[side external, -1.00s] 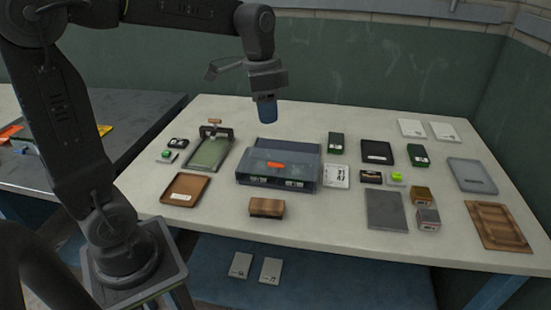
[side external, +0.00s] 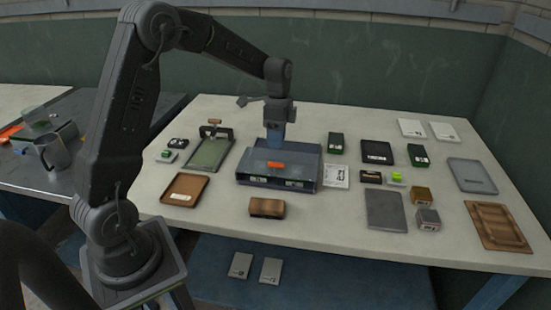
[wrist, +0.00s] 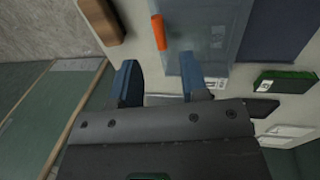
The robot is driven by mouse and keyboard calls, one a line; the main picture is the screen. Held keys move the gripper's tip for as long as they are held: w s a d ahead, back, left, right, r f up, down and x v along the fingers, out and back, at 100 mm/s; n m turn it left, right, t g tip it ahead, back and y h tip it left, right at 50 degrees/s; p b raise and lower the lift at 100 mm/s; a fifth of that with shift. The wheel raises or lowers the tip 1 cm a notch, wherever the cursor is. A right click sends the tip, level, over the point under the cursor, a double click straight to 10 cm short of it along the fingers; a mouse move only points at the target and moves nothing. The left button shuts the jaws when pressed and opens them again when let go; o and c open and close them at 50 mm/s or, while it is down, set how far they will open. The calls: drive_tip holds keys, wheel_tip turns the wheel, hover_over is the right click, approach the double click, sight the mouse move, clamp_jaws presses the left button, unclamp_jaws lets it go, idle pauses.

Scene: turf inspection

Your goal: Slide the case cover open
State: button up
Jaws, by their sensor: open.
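The case (side external: 250,178) stands in the middle of the pale table, with a clear bluish cover (side external: 305,168) on its front part. An orange handle (side external: 276,165) sits on the cover. The cover shows in the wrist view (wrist: 215,30), with the orange handle (wrist: 158,32) at its edge. My gripper (side external: 275,145) is low over the back part of the case, just behind the handle. In the wrist view my gripper (wrist: 158,62) has its blue fingers apart, with the handle ahead of the gap. Nothing is held, and I cannot tell whether the fingers touch the case.
A wooden block (side external: 266,208) lies in front of the case. A brown tray (side external: 185,188) and a green clamp board (side external: 208,152) are on the left. A printed card (side external: 336,176) lies close to the case's right side, with several boxes and plates beyond.

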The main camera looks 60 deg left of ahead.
sight(276, 158)
drive_tip(key=f, duration=0.4)
drive_tip(key=s+d+f, duration=0.1)
drive_tip(key=f, duration=0.1)
clamp_jaws()
idle(0.3)
drive_tip(key=shift+w, duration=0.1)
